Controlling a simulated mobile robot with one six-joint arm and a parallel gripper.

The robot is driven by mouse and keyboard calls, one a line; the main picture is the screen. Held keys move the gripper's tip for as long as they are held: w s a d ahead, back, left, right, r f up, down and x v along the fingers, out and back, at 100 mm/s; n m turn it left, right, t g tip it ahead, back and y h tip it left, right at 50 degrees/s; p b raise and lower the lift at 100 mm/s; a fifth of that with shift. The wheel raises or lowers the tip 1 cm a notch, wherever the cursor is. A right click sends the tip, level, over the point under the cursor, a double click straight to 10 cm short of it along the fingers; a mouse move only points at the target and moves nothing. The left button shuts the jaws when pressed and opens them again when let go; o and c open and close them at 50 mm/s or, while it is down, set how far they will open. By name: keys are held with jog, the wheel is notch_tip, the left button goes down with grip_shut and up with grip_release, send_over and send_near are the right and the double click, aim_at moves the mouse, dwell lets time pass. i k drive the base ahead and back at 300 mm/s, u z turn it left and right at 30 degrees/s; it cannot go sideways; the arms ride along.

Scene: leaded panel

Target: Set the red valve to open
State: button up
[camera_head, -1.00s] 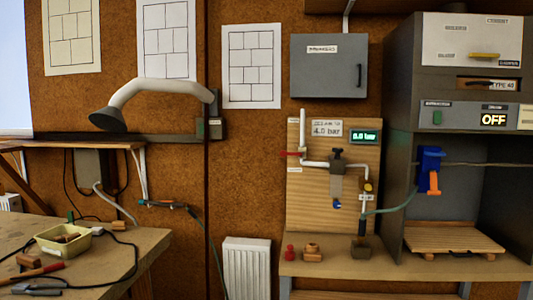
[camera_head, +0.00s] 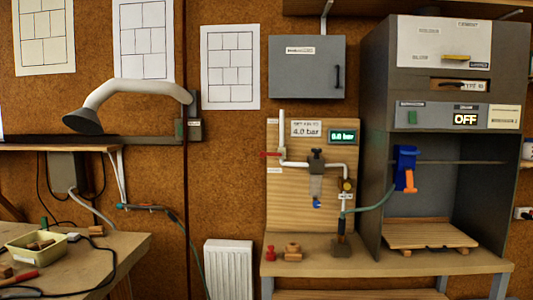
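The red valve (camera_head: 270,154) is a small red lever on the white pipe at the left side of the wooden air panel (camera_head: 285,205). The lever lies about level, sticking out to the left across the upright pipe. The label by the panel's top reads 4.0 bar (camera_head: 306,129), and the green display (camera_head: 342,136) appears to read 0.0 bar. A dark regulator with a clear bowl (camera_head: 316,180) and a brass gauge-like part (camera_head: 346,186) sit to the right of the valve. My gripper is not in view.
A shelf (camera_head: 380,259) under the panel holds a red piece (camera_head: 270,253), a wooden piece (camera_head: 292,251) and a dark block. A grey cabinet (camera_head: 450,60) showing OFF stands at right. A workbench (camera_head: 125,250) with a tray is at left; a radiator (camera_head: 228,268) stands between.

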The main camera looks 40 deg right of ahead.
aim_at(262, 154)
jog(key=i, duration=0.95)
jog(key=u, duration=0.05)
